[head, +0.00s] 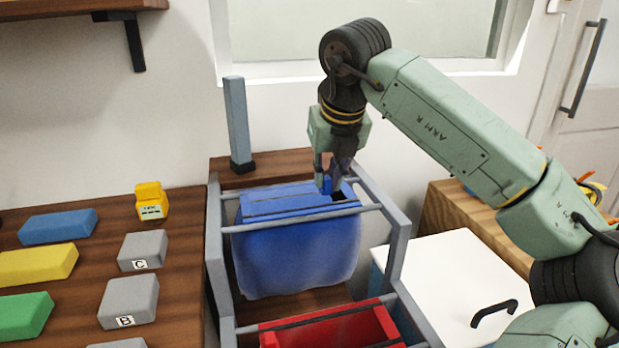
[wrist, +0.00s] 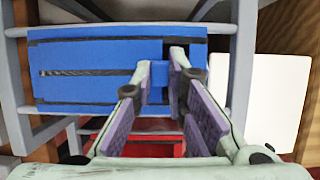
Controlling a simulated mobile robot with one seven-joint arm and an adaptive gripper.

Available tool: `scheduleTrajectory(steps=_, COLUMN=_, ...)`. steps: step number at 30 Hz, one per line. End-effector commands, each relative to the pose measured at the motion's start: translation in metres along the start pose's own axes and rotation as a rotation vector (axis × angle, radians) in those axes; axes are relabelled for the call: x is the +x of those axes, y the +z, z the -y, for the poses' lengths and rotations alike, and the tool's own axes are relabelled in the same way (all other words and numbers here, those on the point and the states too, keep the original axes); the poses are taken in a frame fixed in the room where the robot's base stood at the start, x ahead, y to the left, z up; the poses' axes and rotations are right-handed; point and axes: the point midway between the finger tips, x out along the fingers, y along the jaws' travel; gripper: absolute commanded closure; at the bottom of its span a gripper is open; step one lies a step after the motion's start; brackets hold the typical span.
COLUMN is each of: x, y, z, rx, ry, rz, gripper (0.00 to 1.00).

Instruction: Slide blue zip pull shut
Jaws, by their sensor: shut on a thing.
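A blue bag (head: 295,250) hangs in a grey metal rack, its flat top facing up. In the wrist view the blue bag (wrist: 80,95) shows a dark zip track (wrist: 85,73) running across its top, from near the left edge to my fingers. My gripper (head: 333,188) is over the right part of the bag's top. In the wrist view my gripper (wrist: 162,72) is shut on the blue zip pull (wrist: 158,80), at the right end of the visible track. The fingers partly hide the pull and the track beyond it.
The grey rack (head: 396,250) frames the bag with bars. A red bag (head: 330,330) sits in front. A grey post (head: 237,120) stands behind left. Coloured blocks lie on the wooden counter (head: 85,215) at left. A white-lidded box (head: 450,275) stands right.

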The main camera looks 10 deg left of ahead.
Motion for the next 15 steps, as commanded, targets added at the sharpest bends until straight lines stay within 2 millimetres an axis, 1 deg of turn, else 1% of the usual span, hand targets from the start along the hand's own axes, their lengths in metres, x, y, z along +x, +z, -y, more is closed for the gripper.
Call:
scheduleTrajectory(steps=1, x=-0.001, y=0.000, z=0.009, rx=0.005, ry=-0.001, rz=-0.001, gripper=1.00)
scheduleTrajectory(steps=3, x=-0.001, y=0.000, z=0.018, rx=0.004, ry=-0.002, rz=-0.001, gripper=1.00)
scheduleTrajectory(steps=6, x=-0.001, y=0.000, z=0.029, rx=0.003, ry=-0.001, rz=-0.001, gripper=1.00)
scheduleTrajectory(steps=10, x=0.000, y=0.000, z=0.036, rx=0.002, ry=-0.001, rz=0.000, gripper=1.00)
scheduleTrajectory(steps=15, x=0.000, y=0.000, z=0.039, rx=0.002, ry=-0.003, rz=0.001, gripper=1.00)
